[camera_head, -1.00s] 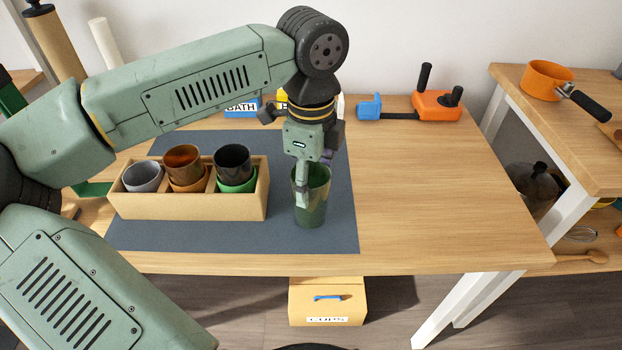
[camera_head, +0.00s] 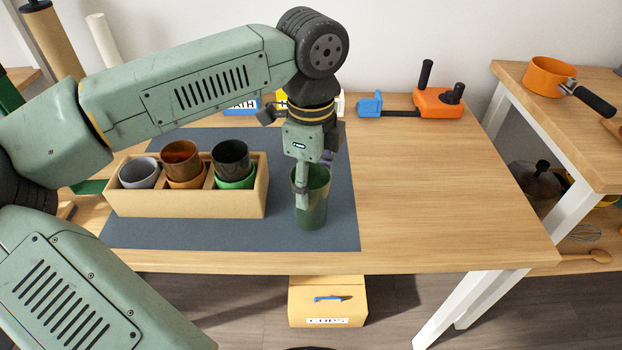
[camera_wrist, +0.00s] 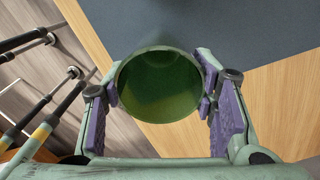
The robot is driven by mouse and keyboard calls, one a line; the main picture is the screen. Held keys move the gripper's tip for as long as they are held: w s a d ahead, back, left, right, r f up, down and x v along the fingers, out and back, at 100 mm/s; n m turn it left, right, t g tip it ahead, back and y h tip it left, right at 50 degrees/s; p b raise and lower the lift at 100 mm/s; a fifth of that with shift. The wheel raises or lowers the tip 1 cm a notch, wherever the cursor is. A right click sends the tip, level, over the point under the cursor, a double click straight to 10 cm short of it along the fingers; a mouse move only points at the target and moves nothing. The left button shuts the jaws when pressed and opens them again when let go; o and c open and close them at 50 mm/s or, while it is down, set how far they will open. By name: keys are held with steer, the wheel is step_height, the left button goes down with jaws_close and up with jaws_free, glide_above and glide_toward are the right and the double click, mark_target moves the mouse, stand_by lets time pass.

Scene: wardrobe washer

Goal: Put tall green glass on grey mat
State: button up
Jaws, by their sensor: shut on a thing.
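The tall green glass (camera_head: 317,212) is upright at the right part of the grey mat (camera_head: 230,237), near its front edge in the head view. My gripper (camera_head: 307,185) is shut on the glass near its rim, pointing down. In the wrist view the glass's open mouth (camera_wrist: 160,88) faces me, between the two purple-padded fingers (camera_wrist: 158,112), and it looks empty. The mat (camera_wrist: 235,30) lies behind the glass there. I cannot tell whether the glass's base touches the mat or hangs slightly above it.
A wooden box (camera_head: 185,203) with several stacked cups in compartments stands on the mat, left of the glass. An orange and blue tool (camera_head: 438,104) lies at the back of the table. The table's right side (camera_head: 450,190) is clear. A box marked CUPS (camera_head: 327,303) is below.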

steer(key=shift+f, duration=0.1)
steer(key=o, duration=1.4)
steer(key=shift+o, duration=0.6)
steer(key=shift+o, duration=1.1)
step_height(320, 180, up, 12)
